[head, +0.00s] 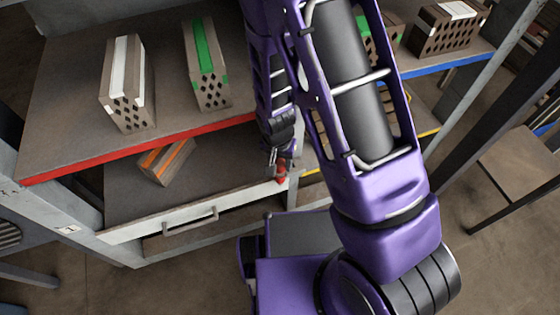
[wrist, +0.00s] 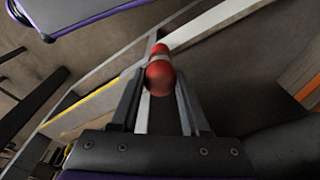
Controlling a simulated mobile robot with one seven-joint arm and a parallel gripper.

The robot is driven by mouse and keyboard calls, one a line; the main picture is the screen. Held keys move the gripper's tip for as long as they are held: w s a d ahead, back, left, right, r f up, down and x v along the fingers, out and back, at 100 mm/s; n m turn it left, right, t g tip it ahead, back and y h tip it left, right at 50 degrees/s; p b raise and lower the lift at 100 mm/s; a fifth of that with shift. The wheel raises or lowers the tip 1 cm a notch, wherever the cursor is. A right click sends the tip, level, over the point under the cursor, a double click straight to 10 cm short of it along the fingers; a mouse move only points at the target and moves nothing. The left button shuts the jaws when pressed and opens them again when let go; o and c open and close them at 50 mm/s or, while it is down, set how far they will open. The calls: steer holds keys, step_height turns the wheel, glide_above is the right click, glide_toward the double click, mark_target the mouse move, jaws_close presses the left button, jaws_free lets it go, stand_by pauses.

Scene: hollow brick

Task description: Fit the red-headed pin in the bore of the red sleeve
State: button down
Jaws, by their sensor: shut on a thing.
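My gripper (head: 276,157) is low at the right end of the drawer front, pointing down. In the wrist view my gripper (wrist: 157,82) has its two fingers on either side of a rounded red head, shut on the red-headed pin (wrist: 160,78). Beyond the head is a short grey band, then more red, which looks like the red sleeve (wrist: 159,48). The two lie in line in this view. I cannot tell how far the pin is in the bore, which is hidden. In the head view a small red part (head: 281,173) shows just below the fingers, at the white front edge.
A red-edged shelf (head: 80,164) bears a white-striped brick (head: 125,85) and a green-striped brick (head: 207,65). An orange-striped brick (head: 166,160) lies below it. The drawer front has a grey handle (head: 190,222). A stool (head: 515,165) stands at right. Floor is open in front.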

steer(key=shift+c, duration=1.5)
jaws_free()
steer(key=shift+r, duration=0.15)
step_height(320, 180, up, 17)
steer(key=s+p, duration=0.2)
steer(key=p, duration=0.2)
steer(key=shift+a, duration=0.4)
